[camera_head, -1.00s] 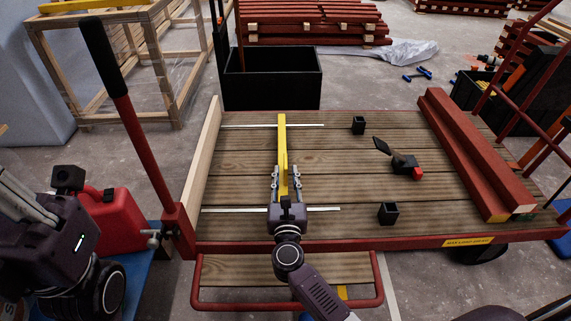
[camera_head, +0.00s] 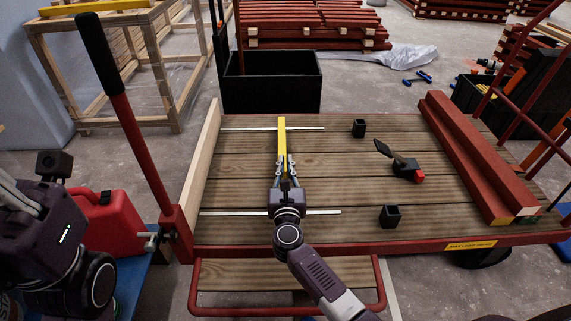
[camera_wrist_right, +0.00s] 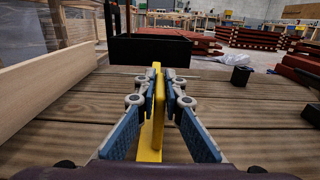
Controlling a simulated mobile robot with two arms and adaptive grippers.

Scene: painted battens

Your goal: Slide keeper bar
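The keeper bar is taken to be the yellow bar (camera_head: 282,135), lying lengthwise on the plank deck across the far pale metal strip (camera_head: 235,129). My right gripper (camera_head: 283,162) is over its near part, with the fingers on either side. In the right wrist view the fingertips (camera_wrist_right: 160,80) press on both faces of the yellow bar (camera_wrist_right: 153,135), so the gripper looks shut on it. The bar's near end is hidden under the gripper in the head view. A near metal strip (camera_head: 322,212) crosses beneath the gripper. My left gripper's fingers are not in view.
Two small black blocks (camera_head: 359,128) (camera_head: 390,217) and a black-and-red tool (camera_head: 405,170) stand right of the bar. Red battens (camera_head: 468,155) lie along the deck's right side. A pale board (camera_head: 203,152) edges the left. A black bin (camera_head: 272,95) stands beyond.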

